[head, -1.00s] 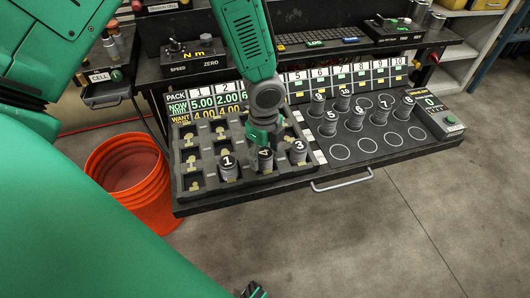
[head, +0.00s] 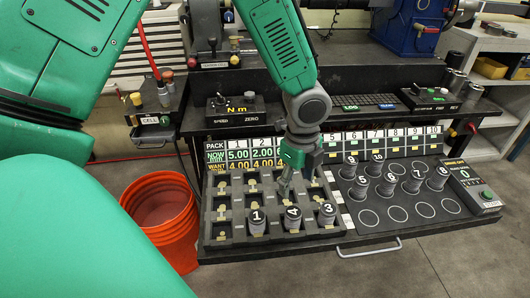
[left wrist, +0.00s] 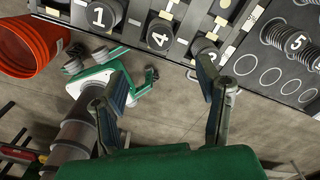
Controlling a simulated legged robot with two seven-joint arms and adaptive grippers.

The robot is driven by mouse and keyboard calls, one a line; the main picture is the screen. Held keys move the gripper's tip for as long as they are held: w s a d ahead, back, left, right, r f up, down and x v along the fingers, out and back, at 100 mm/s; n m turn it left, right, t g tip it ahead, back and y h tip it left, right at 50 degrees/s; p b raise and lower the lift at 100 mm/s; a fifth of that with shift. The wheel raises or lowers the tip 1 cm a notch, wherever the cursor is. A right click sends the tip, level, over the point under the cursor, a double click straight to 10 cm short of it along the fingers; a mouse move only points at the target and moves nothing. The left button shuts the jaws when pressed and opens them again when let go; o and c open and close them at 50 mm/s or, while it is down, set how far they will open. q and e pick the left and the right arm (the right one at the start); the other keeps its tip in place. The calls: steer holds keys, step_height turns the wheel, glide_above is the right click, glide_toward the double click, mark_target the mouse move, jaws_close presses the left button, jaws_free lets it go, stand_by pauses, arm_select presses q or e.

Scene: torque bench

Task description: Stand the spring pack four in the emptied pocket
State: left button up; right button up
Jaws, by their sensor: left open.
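Spring pack four (head: 292,219), a dark coiled cylinder with a white 4 on top, stands upright in the tray's (head: 222,243) front row, between pack one (head: 257,222) and pack three (head: 326,215). Its top also shows in the left wrist view (left wrist: 160,38). My left gripper (head: 291,188) is just above and behind it in the head view. In the left wrist view the left fingers (left wrist: 163,75) are spread with nothing between them. What looks like my right gripper (left wrist: 115,80) is low over the floor, its fingers unclear.
Other tray pockets behind the front row look empty. Several spring packs (head: 397,188) stand on circles at right, with bare circles in front. A display board (head: 238,156) rises behind the tray. An orange bucket (head: 162,210) is left of the bench. A drawer handle (head: 369,250) juts out in front.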

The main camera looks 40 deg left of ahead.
arm_select(q)
steer(key=s+d+f+n+h, duration=0.2)
steer(key=s+d+f+n, duration=0.2)
steer(key=s+f+n, duration=0.55)
steer(key=s+a+f+n+y, duration=0.2)
steer(key=s+a+f+n, duration=0.3)
steer(key=s+f+n, duration=0.4)
steer(key=s, duration=0.4)
steer(key=shift+t, duration=0.3)
steer(key=shift+w, duration=0.1)
